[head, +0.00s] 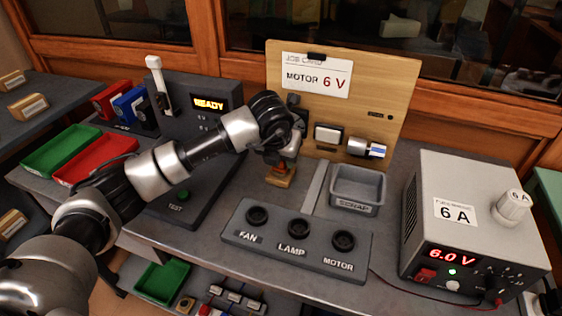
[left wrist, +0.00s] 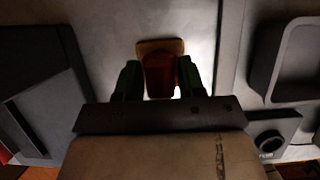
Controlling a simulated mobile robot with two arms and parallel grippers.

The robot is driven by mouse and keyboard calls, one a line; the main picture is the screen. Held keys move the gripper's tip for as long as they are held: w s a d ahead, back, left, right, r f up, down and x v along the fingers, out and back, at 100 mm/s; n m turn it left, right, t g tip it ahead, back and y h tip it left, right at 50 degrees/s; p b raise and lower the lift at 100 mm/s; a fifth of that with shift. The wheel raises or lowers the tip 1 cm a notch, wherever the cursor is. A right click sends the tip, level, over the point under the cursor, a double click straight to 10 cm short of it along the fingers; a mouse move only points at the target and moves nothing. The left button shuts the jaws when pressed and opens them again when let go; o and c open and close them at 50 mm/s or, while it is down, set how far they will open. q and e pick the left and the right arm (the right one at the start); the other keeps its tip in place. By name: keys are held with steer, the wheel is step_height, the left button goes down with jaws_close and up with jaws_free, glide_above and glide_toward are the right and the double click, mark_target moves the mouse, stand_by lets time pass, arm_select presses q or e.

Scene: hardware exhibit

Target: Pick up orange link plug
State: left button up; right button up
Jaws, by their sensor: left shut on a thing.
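The orange link plug (head: 281,169) is between the fingers of my left gripper (head: 283,163), just in front of the wooden board. In the left wrist view, the plug (left wrist: 159,75) shows as a dark orange block between the two green-tinted fingertips of my left gripper (left wrist: 158,80). The gripper is shut on it. A tan wooden piece (left wrist: 160,44) shows at the plug's far end. I cannot tell whether the plug is clear of the surface below. My right gripper is in neither view.
A grey socket block (head: 297,247) marked FAN, LAMP, MOTOR stands in front. A scrap bin (head: 356,189) is to the right, and a power supply (head: 465,216) farther right. The board (head: 388,85) stands behind. Green (head: 60,150) and red (head: 95,158) trays lie left.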

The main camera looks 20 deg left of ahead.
arm_select(q)
steer(key=shift+r, duration=0.65)
step_height(320, 180, up, 3)
steer(key=s+d+r, duration=0.6)
steer(key=s+d, duration=0.1)
steer(key=d, duration=0.2)
steer(key=shift+d+r+b, duration=0.2)
steer(key=shift+r+b, duration=0.15)
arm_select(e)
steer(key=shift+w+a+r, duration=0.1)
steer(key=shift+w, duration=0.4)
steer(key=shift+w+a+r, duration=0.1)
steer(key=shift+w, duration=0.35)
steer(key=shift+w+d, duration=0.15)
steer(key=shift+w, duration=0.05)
